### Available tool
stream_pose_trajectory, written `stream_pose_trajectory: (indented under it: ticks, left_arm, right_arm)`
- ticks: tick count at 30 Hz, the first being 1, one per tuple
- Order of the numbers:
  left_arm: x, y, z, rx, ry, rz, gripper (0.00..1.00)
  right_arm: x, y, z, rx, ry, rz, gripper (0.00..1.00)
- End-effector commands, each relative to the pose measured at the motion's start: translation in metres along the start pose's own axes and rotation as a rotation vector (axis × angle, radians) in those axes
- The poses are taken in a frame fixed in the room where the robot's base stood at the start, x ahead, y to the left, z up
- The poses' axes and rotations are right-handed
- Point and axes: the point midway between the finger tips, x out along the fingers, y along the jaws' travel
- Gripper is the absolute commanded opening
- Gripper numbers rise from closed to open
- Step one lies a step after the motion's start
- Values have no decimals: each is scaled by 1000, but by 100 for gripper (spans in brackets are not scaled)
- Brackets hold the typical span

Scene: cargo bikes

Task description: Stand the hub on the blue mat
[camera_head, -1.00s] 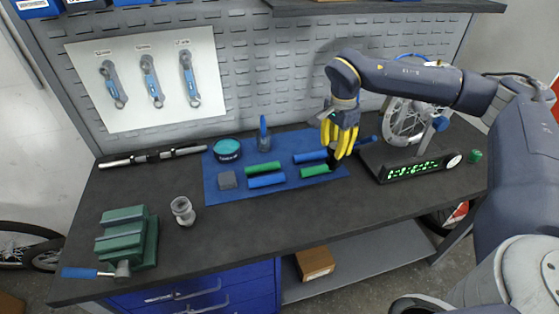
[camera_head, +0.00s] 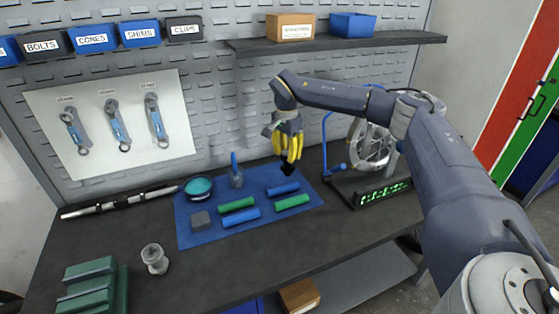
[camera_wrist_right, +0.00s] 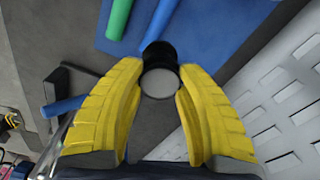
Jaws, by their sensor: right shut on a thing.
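My right gripper (camera_head: 289,158) has yellow fingers shut on a dark cylinder (camera_wrist_right: 159,52) with a pale round end. In the head view it hangs from the fingertips above the back right of the blue mat (camera_head: 190,236). Most of it is hidden, and I cannot tell whether it is a hub. A silver flanged spool (camera_head: 154,258), which looks like a hub, stands upright on the bench left of the mat. My left gripper is not in view.
The mat holds green rolls (camera_head: 237,205), blue rolls (camera_head: 241,218), a grey block (camera_head: 200,220), a teal-topped tin (camera_head: 199,187) and a blue-handled brush (camera_head: 236,178). A wheel stand (camera_head: 368,190) is at right, a green vise (camera_head: 90,288) at front left. The mat's front left is bare.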

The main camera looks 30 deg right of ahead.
Motion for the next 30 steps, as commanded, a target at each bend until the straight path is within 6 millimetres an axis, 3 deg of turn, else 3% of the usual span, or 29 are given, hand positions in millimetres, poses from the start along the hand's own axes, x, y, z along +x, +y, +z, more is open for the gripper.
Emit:
stream_pose_trajectory:
  ticks: [6, 13, 18, 30]
  left_arm:
    - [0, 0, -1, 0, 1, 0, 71]
    - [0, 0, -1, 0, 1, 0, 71]
    - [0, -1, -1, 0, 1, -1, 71]
    - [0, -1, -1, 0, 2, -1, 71]
  right_arm:
    - [1, -34, -12, 2, 0, 0, 0]
    - [2, -59, -21, 2, -1, 0, 0]
    - [25, -56, -20, 1, -1, 2, 0]
    - [48, -56, -19, 0, -1, 2, 0]
